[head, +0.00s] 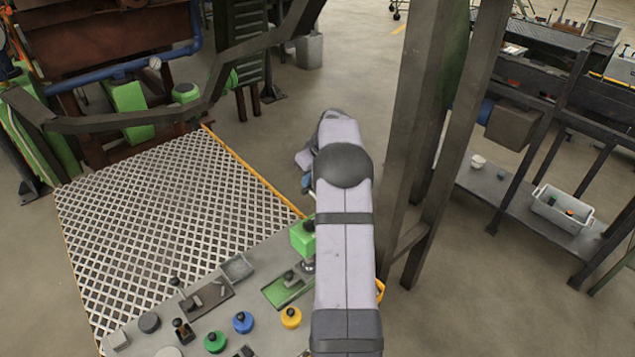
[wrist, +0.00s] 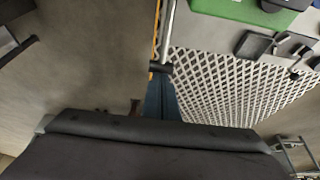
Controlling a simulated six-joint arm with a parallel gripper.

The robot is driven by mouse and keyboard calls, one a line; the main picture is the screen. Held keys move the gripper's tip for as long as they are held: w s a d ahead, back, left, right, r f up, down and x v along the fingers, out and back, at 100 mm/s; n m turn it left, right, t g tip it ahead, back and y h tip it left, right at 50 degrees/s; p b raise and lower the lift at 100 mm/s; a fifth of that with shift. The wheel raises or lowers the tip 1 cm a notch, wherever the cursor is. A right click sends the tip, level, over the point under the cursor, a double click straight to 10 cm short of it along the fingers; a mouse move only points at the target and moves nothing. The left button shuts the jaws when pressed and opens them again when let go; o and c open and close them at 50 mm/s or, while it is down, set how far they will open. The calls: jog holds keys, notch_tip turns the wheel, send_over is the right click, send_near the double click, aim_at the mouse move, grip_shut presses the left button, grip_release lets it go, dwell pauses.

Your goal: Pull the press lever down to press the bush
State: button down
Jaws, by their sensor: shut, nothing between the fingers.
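The green press (head: 302,240) stands at the table's far edge in the head view, partly hidden behind my arm. In the wrist view its lever (wrist: 167,35) appears as a thin metal rod ending in a black grip (wrist: 160,69). My gripper (wrist: 160,84), with blue fingers, is shut and empty; its tips lie at or very close to the black grip. I cannot tell whether they touch. In the head view, my gripper (head: 306,182) shows only as a bit of blue beside my arm. I cannot make out the bush.
The table (head: 205,325) holds several coloured knobbed pieces, a grey tray (head: 237,268) and a green plate (head: 287,290). A metal grating (head: 150,220) with a yellow edge lies beyond it. A steel post (head: 410,130) stands close right of my arm. Open floor lies beyond.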

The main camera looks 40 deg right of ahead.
jog(key=shift+r+p, duration=1.85)
jog(key=shift+r, duration=1.2)
jog(key=shift+w+r, duration=0.1)
notch_tip(320, 180, up, 5)
jog(key=p, duration=0.3)
jog(key=shift+p, duration=0.3)
